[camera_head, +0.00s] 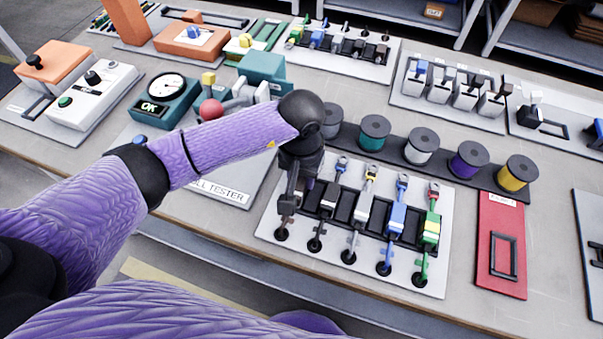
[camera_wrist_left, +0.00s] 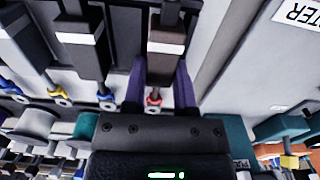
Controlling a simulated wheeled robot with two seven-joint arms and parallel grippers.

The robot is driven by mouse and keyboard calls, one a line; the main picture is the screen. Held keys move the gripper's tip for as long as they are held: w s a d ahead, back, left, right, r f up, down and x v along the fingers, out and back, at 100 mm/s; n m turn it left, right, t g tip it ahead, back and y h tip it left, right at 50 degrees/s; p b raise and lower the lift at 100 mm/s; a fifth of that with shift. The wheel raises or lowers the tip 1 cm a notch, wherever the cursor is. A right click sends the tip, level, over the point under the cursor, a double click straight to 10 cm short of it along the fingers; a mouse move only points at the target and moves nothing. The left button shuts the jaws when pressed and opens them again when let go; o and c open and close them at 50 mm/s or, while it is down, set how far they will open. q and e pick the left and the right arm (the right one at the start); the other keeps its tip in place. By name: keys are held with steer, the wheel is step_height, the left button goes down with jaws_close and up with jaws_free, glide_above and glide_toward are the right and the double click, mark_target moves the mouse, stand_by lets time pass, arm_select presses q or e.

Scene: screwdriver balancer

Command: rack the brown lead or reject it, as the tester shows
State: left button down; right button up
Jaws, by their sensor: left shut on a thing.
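The brown lead (camera_head: 288,203) is at the leftmost place of the grey lead rack (camera_head: 431,277), with a dark tail end below it. My left gripper (camera_head: 303,182) is over its upper end. In the left wrist view the gripper (camera_wrist_left: 159,90) is shut on the brown lead (camera_wrist_left: 166,48), which has a white band and a red ring end between the fingers. I cannot tell whether the lead is fully seated. The pull tester (camera_head: 240,185) is partly hidden behind my left arm. Its dial box (camera_head: 165,95) reads OK. The red reject tray (camera_head: 500,282) is at the right.
Other leads, including a blue one (camera_head: 397,216) and a green one (camera_head: 431,230), stand close to the right in the rack. A row of spools (camera_head: 420,145) stands behind it. A red ball knob (camera_head: 211,109) rises at the tester.

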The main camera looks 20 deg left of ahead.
arm_select(q)
steer(key=shift+c, duration=1.6)
jaws_free()
arm_select(e)
steer(key=shift+s, duration=0.1)
arm_select(q)
step_height(320, 180, up, 10)
steer(key=shift+f+p, duration=0.25)
steer(key=shift+p, duration=1)
steer(key=shift+r, duration=0.25)
arm_select(e)
steer(key=shift+w+a+r, duration=0.3)
steer(key=shift+r, duration=0.35)
steer(key=shift+w+a+r, duration=0.25)
steer(key=shift+r, duration=0.35)
